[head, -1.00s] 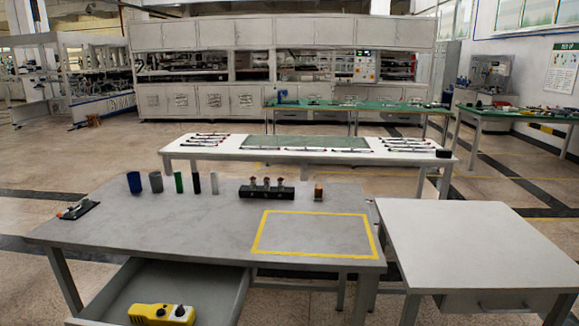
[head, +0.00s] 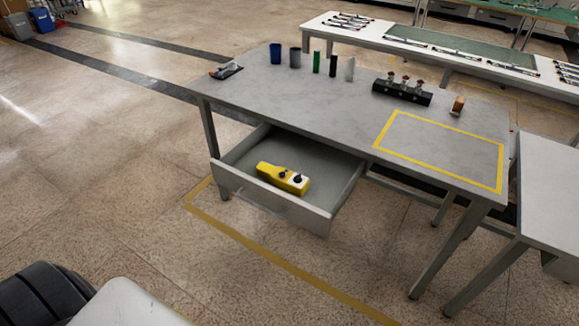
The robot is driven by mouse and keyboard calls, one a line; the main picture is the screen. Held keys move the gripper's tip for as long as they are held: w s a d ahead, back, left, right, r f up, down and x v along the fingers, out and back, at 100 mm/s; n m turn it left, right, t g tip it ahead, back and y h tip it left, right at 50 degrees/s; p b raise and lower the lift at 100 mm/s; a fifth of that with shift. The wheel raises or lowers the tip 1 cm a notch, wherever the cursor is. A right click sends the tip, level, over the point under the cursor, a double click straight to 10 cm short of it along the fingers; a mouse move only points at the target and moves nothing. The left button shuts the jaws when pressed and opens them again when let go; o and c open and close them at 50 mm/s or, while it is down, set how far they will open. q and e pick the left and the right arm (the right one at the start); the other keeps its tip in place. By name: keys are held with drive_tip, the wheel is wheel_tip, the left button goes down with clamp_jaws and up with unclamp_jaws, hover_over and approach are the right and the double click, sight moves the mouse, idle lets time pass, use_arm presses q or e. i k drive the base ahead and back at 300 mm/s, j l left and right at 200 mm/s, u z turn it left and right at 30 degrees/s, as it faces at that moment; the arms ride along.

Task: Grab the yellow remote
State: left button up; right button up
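The yellow remote (head: 283,178) lies in the open drawer (head: 331,203) under the grey table. It has a white face section with dark knobs at its right end. The drawer is pulled out toward me and otherwise looks empty. Neither of my grippers shows in the head view. A dark ribbed part and a pale rounded part at the lower left look like my own body.
The grey table (head: 300,110) holds several cylinders, a black block with knobs (head: 402,92), a small orange item (head: 458,105) and a yellow taped rectangle. A white table (head: 550,190) stands at the right. The floor left of the drawer is clear.

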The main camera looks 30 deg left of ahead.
sight(282, 178)
drive_tip(key=i+l+u, duration=0.25)
drive_tip(key=i+l, duration=0.25)
drive_tip(key=i+l+u, duration=0.25)
drive_tip(key=i+l, duration=0.15)
drive_tip(key=l, duration=0.2)
